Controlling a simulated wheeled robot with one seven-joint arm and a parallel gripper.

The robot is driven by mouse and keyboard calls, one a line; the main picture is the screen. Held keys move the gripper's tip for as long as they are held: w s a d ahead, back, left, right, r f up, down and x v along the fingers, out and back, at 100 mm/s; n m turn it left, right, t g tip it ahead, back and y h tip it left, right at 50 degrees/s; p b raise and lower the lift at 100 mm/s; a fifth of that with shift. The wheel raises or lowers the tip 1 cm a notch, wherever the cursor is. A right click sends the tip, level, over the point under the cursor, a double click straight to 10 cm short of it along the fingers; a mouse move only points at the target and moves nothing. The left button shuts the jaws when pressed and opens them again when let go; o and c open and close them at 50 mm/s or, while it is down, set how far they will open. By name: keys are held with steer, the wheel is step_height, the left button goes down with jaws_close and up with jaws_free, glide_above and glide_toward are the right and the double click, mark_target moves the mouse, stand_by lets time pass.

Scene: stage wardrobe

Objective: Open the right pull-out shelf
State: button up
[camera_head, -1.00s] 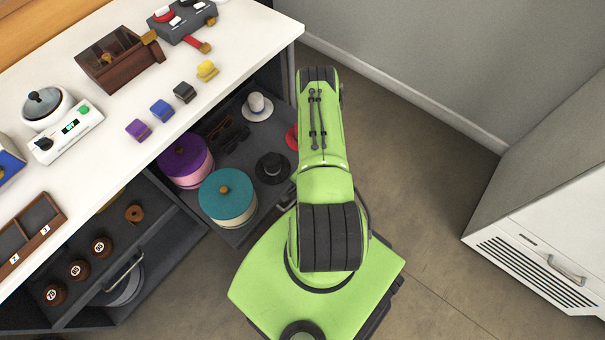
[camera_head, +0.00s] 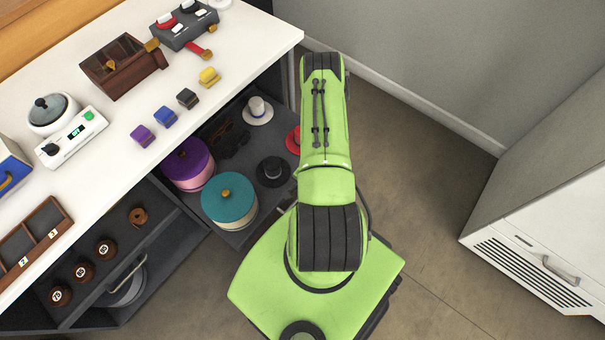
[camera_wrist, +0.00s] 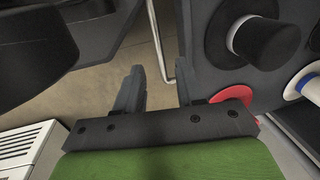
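The right pull-out shelf (camera_head: 247,178) is a dark tray under the white counter, standing out past its edge. It holds a purple-lidded box (camera_head: 188,160), a teal-lidded box (camera_head: 229,196), a black hat (camera_head: 272,171) and a white hat (camera_head: 258,111). In the wrist view a thin pale metal handle (camera_wrist: 158,42) runs along the shelf front. My gripper (camera_wrist: 157,72) is open, and the handle shows between its two fingers; I cannot tell whether either finger touches it. My arm hides the gripper and the handle in the head view.
Left of it is another dark shelf (camera_head: 165,243) with several brown spools and a handle. The counter (camera_head: 110,190) carries coloured blocks, a scale and a wooden box. A white vented cabinet (camera_head: 525,250) stands right. Brown floor (camera_head: 430,190) lies clear between.

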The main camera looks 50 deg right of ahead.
step_height(320, 180, up, 9)
steer(key=s+p, duration=0.1)
steer(key=p, duration=0.1)
steer(key=shift+s, duration=0.4)
steer(key=w+a+r+n+p, duration=0.1)
steer(key=w+r+n, duration=0.1)
steer(key=w+r, duration=0.35)
steer(key=w+r+n+t+p, duration=0.1)
steer(key=w+r+n, duration=0.1)
steer(key=r, duration=0.7)
steer(key=w+a+r+n+p, duration=0.1)
steer(key=w+r+n, duration=0.1)
steer(key=w+r, duration=0.35)
steer(key=s+a+r+n+p, duration=0.1)
steer(key=a+r+n+p, duration=0.4)
steer(key=r, duration=1.3)
steer(key=s+a+r+n+t, duration=0.2)
steer(key=s+a+r+n, duration=0.4)
steer(key=s+a+r, duration=0.5)
step_height(320, 180, up, 4)
steer(key=s, duration=0.2)
steer(key=shift+s+a+n, duration=0.3)
steer(key=shift+s+a, duration=0.05)
